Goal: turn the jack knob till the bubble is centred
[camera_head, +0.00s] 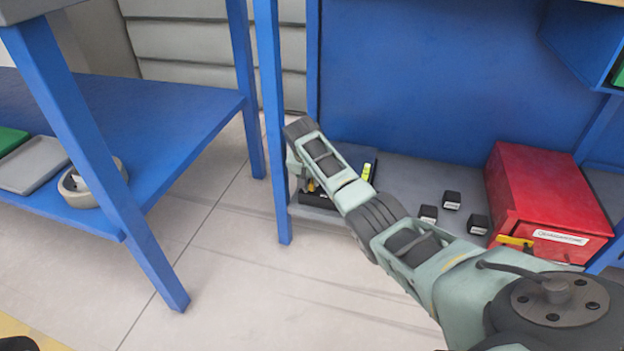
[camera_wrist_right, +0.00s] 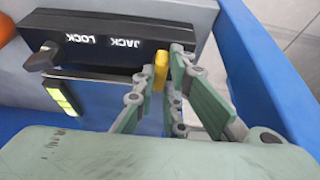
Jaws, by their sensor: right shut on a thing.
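The black jack unit (camera_wrist_right: 110,43) shows upside down in the wrist view, with the words JACK and LOCK on it. The yellow jack knob (camera_wrist_right: 160,78) sits between the fingertips of my right gripper (camera_wrist_right: 164,72), which is shut on it. A dark lock knob (camera_wrist_right: 42,57) sticks out at the left. The yellow-green bubble level (camera_wrist_right: 62,100) lies beside the unit; its dark marks show, but I cannot tell where the bubble is. The level also shows in the head view (camera_head: 367,171), where my right gripper (camera_head: 308,184) partly hides the unit. My left gripper is not in view.
A red box (camera_head: 545,195) and several small black blocks (camera_head: 451,200) stand on the grey shelf right of the unit. A blue post (camera_head: 272,120) stands close left of my right gripper. A blue table (camera_head: 180,110) holds a round grey ring (camera_head: 78,196) and trays.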

